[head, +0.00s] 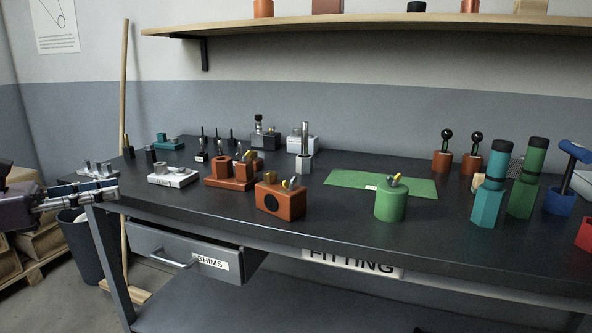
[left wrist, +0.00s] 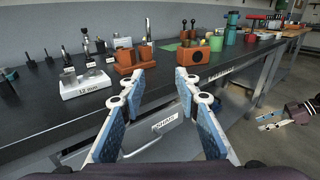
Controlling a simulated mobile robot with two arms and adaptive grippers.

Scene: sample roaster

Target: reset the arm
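My left gripper (head: 108,182) is at the left end of the dark workbench (head: 320,226) in the head view, near the bench's front left corner. In the left wrist view its two blue and white fingers (left wrist: 158,84) stand wide apart with nothing between them, so it is open and empty. Another gripper, which looks like my right one (left wrist: 270,121), shows at the right edge of the left wrist view, away from the bench front. The right gripper does not show in the head view.
A drawer (head: 185,252) labelled SHIMS hangs open below the bench front. A white block (head: 173,177), orange block (head: 280,203), green canister (head: 390,203) and green mat (head: 345,180) are on the bench. A bin (head: 80,240) stands below my left gripper. A shelf (head: 350,27) runs above.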

